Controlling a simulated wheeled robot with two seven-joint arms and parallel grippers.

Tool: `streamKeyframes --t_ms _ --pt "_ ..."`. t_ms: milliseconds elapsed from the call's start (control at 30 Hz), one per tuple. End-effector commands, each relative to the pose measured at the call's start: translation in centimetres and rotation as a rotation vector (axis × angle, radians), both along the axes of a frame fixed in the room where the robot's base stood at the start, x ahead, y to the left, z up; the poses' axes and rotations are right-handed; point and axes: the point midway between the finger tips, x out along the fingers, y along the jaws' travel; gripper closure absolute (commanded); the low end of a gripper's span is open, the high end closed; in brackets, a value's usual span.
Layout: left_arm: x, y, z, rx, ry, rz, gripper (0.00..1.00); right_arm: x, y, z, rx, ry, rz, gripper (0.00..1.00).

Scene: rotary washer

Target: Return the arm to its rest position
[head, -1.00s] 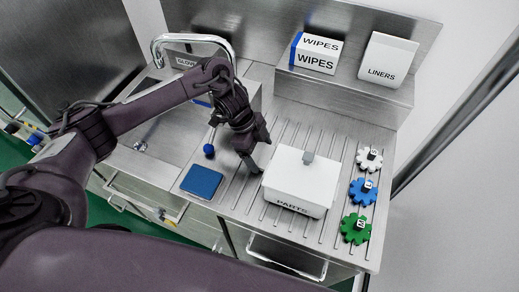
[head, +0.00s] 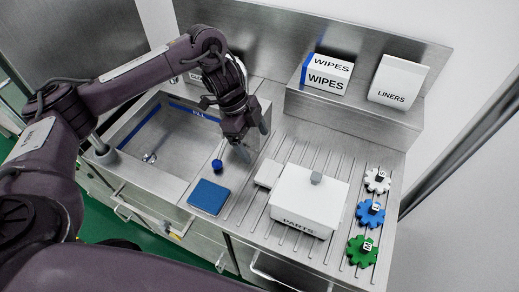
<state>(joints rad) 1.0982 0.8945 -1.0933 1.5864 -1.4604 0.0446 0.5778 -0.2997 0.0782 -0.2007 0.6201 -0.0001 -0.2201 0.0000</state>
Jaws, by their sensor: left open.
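My left arm comes in from the left and arches over the sink. Its gripper (head: 250,150) is open and empty, pointing down above the ribbed drainboard near the sink's right edge. It is behind and left of the white PARTS box (head: 305,205), apart from it. The box is closed with a grey knob on top, and a small white block (head: 269,173) lies by its left side. My right gripper is not in view.
A blue pad (head: 209,197) and a blue knob (head: 217,166) are near the sink (head: 185,150). White, blue and green gears (head: 370,214) line the right. A WIPES box (head: 327,74) and a LINERS box (head: 397,82) stand on the raised shelf.

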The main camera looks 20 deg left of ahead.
Motion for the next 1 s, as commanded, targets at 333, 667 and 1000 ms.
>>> streamKeyframes --t_ms 333,667,1000 --pt "0.0 0.3 0.7 0.000 0.001 0.000 0.15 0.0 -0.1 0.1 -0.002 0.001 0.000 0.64" --pt "0.0 0.3 0.8 0.000 0.001 0.000 0.15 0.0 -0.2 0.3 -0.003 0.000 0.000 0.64" --pt "0.0 0.3 5.6 0.000 0.000 0.000 0.15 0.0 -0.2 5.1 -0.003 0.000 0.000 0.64"
